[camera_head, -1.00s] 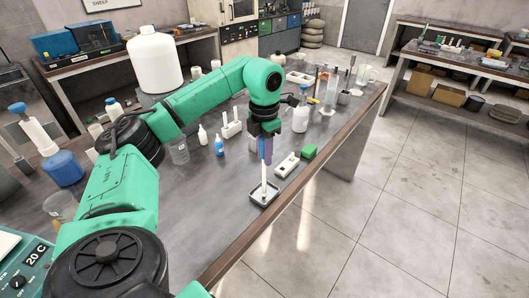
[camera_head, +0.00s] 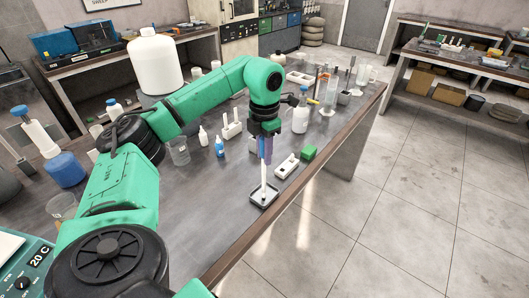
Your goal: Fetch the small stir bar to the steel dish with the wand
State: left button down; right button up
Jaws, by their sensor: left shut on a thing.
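My left gripper (camera_head: 265,150) points down over the bench and is shut on the white wand (camera_head: 264,178), which hangs nearly upright. The wand's lower end is at a small steel dish (camera_head: 256,199) near the bench's front edge, inside its outline as seen from here. I cannot tell whether the tip touches the dish floor. The stir bar is too small or hidden to make out. My right gripper is not in view.
A white block (camera_head: 287,166) and a green block (camera_head: 309,152) lie right of the dish. A blue-labelled small bottle (camera_head: 219,147) and a beaker (camera_head: 179,151) stand to the left. A white-bodied bottle (camera_head: 300,118) stands behind. The bench (camera_head: 215,205) is clear left of the dish.

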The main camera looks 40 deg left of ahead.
pick_arm(q)
jog(key=shift+r+p, duration=3.4)
jog(key=shift+r, duration=0.55)
jog(key=shift+f, duration=0.1)
